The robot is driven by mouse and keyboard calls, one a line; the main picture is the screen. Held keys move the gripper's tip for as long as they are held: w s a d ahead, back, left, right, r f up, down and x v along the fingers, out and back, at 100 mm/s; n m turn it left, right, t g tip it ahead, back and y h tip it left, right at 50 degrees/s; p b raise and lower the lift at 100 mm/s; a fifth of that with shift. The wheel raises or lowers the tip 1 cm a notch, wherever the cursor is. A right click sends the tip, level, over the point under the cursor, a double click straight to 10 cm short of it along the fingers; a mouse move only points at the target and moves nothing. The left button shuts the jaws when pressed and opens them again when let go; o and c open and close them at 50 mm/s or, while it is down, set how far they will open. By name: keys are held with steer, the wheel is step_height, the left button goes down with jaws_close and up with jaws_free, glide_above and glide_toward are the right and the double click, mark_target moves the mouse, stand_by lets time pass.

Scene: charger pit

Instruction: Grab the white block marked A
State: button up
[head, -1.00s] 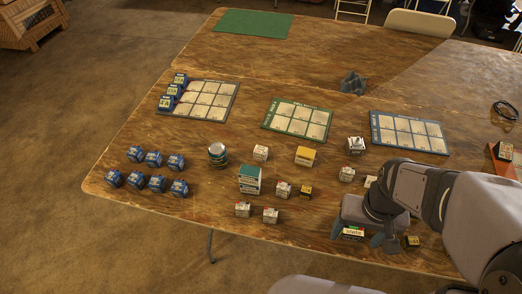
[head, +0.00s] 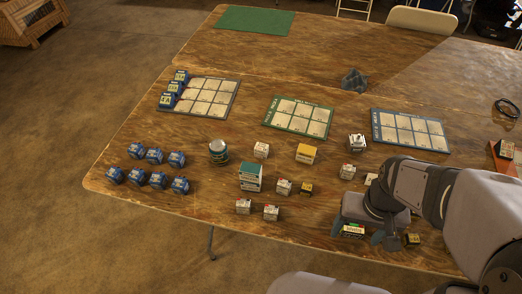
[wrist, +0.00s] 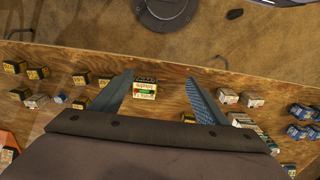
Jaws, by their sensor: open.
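My gripper (head: 362,234) is open and points down near the table's front edge, at the right of the head view. In the wrist view its two fingers (wrist: 160,78) stand apart. A small white block with a red and green label and a dark side (wrist: 145,90) shows between them, nearer the left finger; it also shows in the head view (head: 353,231). The fingers do not visibly touch it. Several other small white blocks stand left of my gripper, such as one at the front (head: 271,213) and one behind it (head: 284,187). I cannot read an A on any block.
Small black and yellow blocks (head: 412,240) stand close to my gripper. A teal box (head: 251,178), a can (head: 218,153), a yellow box (head: 305,154) and several blue blocks (head: 155,156) stand further left. Gridded boards (head: 298,118) lie behind. The table's front edge is close.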

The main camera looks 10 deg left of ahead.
steer(key=c, duration=0.5)
steer(key=shift+o, duration=0.2)
steer(key=n+y+b, duration=1)
steer(key=n+b, duration=0.3)
steer(key=b, duration=0.3)
glide_toward(263, 146)
steer(key=s+d+f, duration=0.1)
steer(key=s, duration=0.1)
steer(key=s+d+f, duration=0.1)
steer(key=s, duration=0.1)
steer(key=s+d+f, duration=0.1)
steer(key=s, duration=0.2)
steer(key=shift+d+f, duration=0.1)
steer(key=shift+d, duration=0.1)
steer(key=w+a+n+y+b, duration=0.1)
steer(key=w+n+y, duration=0.1)
steer(key=w, duration=0.1)
steer(key=w+a+n+b, duration=0.1)
steer(key=w, duration=0.1)
steer(key=shift+a+f+t+y+b, duration=0.15)
steer(key=shift+a+t+y+b, duration=0.15)
steer(key=shift+a+y, duration=0.1)
steer(key=shift+w+a+n+y, duration=0.2)
steer(key=shift+w+n+y, duration=0.2)
steer(key=shift+w+n, duration=0.2)
steer(key=shift+p+x, duration=0.8)
steer(key=shift+x, duration=2.8)
